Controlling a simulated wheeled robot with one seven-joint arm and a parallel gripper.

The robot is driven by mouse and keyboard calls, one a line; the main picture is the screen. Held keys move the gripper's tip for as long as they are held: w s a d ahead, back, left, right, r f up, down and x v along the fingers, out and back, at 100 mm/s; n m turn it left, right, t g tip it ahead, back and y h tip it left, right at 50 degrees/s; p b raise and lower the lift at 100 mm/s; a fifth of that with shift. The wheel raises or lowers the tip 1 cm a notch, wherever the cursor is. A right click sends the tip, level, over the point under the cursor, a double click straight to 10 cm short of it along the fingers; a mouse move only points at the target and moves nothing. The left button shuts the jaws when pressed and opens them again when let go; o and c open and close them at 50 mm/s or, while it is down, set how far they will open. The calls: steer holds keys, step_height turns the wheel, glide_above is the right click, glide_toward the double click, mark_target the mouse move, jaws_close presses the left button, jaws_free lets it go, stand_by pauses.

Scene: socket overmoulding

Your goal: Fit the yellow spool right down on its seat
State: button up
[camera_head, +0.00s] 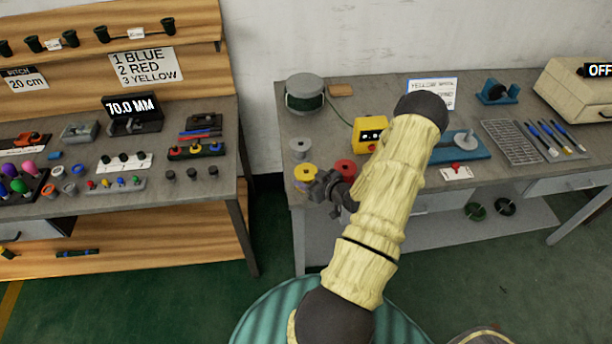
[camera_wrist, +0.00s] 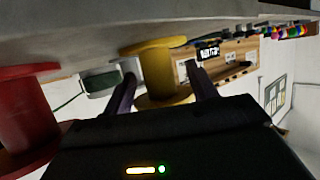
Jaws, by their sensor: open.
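The yellow spool (camera_head: 305,172) stands upright near the front left corner of the right bench. My gripper (camera_head: 316,184) is beside it, low at the bench edge. In the wrist view, which is upside down, the yellow spool (camera_wrist: 157,70) shows between the two dark fingers of my open gripper (camera_wrist: 163,82). I cannot tell whether either finger touches it. A red spool (camera_head: 345,168) stands to its right and shows large at the left of the wrist view (camera_wrist: 27,115). I cannot make out which part is the spool's seat.
A grey spool (camera_head: 300,147) stands just behind the yellow one. A yellow box (camera_head: 369,134) with a dark face stands behind the red spool. A green-wound reel (camera_head: 305,97) is at the back left. A blue fixture (camera_head: 470,147) lies right of my arm.

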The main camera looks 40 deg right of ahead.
steer(key=shift+w+f, duration=0.25)
steer(key=shift+w, duration=0.4)
steer(key=c, duration=1.1)
